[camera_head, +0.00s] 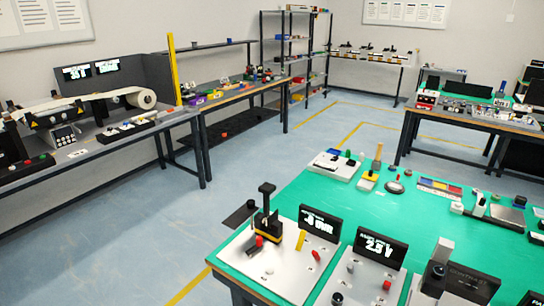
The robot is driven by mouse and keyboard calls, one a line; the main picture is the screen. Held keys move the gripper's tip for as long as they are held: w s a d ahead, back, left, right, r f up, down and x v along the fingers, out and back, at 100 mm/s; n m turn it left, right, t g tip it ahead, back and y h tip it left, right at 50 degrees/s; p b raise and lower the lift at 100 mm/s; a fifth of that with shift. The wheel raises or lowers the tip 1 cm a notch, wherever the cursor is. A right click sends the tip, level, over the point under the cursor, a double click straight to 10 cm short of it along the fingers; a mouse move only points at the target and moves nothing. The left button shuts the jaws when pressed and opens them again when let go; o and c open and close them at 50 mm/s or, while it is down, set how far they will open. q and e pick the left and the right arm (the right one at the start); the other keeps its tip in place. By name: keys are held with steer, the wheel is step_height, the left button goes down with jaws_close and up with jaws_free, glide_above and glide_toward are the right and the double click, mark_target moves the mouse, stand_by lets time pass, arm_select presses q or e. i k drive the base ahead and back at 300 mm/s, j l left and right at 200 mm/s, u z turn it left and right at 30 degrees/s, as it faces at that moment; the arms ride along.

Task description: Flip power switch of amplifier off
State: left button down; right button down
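No label that I can read marks any device as the amplifier, so I cannot tell which one it is. On the near green table, a grey panel (287,275) carries a black display (320,222) and a small red control (316,255). To its right, a second display (380,247) stands on another grey panel with a red control (387,285). A dark box with faint lettering (468,278) stands farther right. I cannot tell the position of any power switch. Neither of my grippers shows in the head view.
The green table (340,213) fills the lower right, with small devices along its far side. A long bench (95,150) with a paper roll (142,97) stands left. Another equipment table (475,122) stands at the back right. Blue floor (140,235) lies clear between them.

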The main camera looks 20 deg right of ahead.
mark_target(386, 286)
steer(key=z, duration=1.45)
